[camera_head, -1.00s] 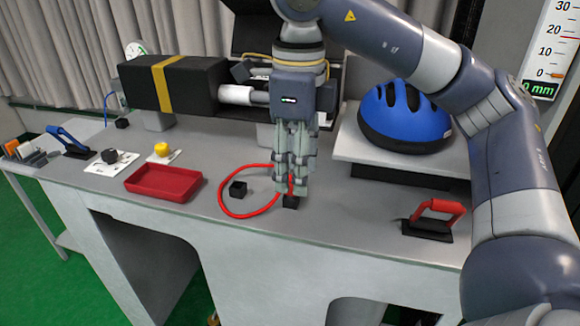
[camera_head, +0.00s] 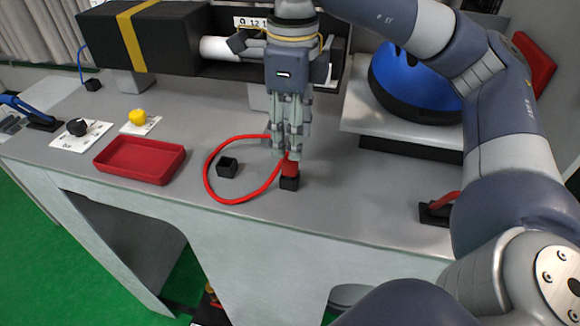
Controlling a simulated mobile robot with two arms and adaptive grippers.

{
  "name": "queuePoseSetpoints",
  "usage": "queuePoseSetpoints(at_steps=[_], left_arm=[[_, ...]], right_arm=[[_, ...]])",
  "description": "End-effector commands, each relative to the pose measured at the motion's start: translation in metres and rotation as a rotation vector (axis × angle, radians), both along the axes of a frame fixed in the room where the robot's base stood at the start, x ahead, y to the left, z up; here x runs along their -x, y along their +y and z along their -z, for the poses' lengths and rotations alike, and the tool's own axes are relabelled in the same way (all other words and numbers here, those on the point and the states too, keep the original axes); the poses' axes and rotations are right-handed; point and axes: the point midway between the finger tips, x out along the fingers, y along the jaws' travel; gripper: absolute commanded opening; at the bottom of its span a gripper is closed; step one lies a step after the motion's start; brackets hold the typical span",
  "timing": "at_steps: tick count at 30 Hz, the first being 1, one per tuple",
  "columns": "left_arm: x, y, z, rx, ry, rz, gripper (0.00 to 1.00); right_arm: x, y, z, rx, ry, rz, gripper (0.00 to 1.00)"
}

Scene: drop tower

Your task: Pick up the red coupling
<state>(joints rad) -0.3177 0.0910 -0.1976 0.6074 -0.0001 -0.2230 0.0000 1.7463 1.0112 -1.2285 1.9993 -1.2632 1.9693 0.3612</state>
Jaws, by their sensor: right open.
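The red coupling (camera_head: 290,168) stands upright in a small black socket (camera_head: 289,184) near the front of the grey bench. A red hose (camera_head: 208,180) loops from it to the left over the bench top. My right gripper (camera_head: 289,155) points down directly over the coupling. Its fingers hide the coupling's upper part, and I cannot tell whether they touch it. The gripper is open. My left gripper is not in view.
A second black socket (camera_head: 227,167) sits inside the hose loop. A red tray (camera_head: 140,178), a yellow knob (camera_head: 138,116) and a black knob (camera_head: 77,127) lie left. A blue helmet (camera_head: 400,85) rests on a raised platform right. A red-handled lever (camera_head: 437,210) stands at the front right.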

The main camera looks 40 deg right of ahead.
Motion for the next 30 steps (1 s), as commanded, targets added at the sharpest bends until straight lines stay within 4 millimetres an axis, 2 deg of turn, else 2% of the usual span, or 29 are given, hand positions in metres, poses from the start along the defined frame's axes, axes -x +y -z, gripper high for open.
queuePoseSetpoints(at_steps=[5,8,12,18,19,23,24,30], left_arm=[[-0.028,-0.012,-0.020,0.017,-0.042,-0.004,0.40],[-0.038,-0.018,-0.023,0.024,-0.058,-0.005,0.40],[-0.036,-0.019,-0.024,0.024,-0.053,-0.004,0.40],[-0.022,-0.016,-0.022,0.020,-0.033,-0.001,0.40],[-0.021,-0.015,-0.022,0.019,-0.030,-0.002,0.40],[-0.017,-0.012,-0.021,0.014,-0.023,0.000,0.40],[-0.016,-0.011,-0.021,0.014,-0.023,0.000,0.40],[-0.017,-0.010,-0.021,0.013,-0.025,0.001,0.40]], right_arm=[[0.003,0.004,0.021,0.002,0.006,-0.001,0.42],[0.002,0.004,0.037,0.002,0.004,0.001,0.42],[0.002,0.004,0.048,0.001,0.002,0.001,0.42],[0.001,0.004,0.049,0.000,0.001,0.001,0.42],[0.001,0.004,0.049,0.000,0.001,0.001,0.37],[0.001,0.004,0.048,0.000,0.001,0.001,0.08],[0.001,0.004,0.048,0.000,0.001,0.001,0.05],[0.001,0.004,0.048,-0.001,0.001,0.000,0.05]])
